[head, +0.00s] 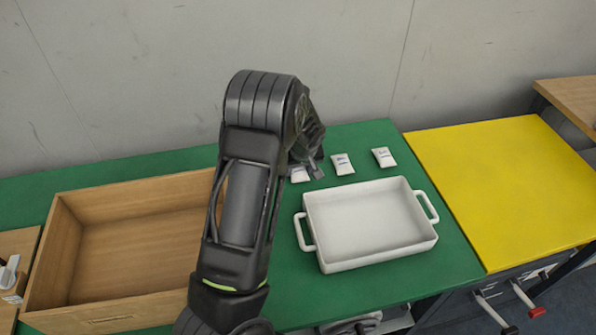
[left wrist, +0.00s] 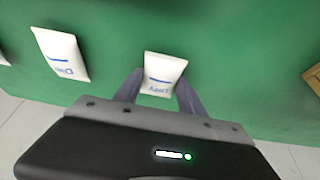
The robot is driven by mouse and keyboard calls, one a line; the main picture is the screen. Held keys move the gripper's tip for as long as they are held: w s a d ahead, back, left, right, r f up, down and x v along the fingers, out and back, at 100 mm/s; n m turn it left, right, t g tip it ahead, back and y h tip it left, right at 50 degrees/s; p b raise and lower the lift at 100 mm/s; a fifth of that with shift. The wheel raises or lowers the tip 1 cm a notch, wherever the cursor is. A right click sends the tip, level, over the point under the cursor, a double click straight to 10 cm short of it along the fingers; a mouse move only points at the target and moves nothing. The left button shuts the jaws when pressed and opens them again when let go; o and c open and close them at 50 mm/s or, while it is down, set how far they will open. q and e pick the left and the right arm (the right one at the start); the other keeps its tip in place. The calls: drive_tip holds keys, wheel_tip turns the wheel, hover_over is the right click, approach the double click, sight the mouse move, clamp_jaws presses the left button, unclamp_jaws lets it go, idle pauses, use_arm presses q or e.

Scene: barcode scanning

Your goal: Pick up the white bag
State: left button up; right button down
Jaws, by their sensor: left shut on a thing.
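Three small white bags with blue print are in view at the back of the green table. The leftmost white bag (head: 300,174) is partly hidden behind my left gripper (head: 312,168) in the head view. In the left wrist view this bag (left wrist: 163,70) sits between the two fingers of my left gripper (left wrist: 159,92), which is shut on it. I cannot tell whether it is clear of the table. The middle white bag (head: 342,164) and the right white bag (head: 383,157) lie apart from the gripper. My right gripper is not in view.
A white two-handled tray (head: 372,260) stands empty in front of the bags. An open wooden box (head: 130,318) is at the left, partly behind my left arm. A yellow table top (head: 500,190) at the right is bare. A grey wall (head: 160,80) rises behind.

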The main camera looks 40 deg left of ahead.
sight(299, 170)
use_arm(q)
drive_tip(key=c, duration=0.5)
wheel_tip(299, 170, up, 10)
drive_tip(key=shift+b, duration=0.35)
idle(0.6)
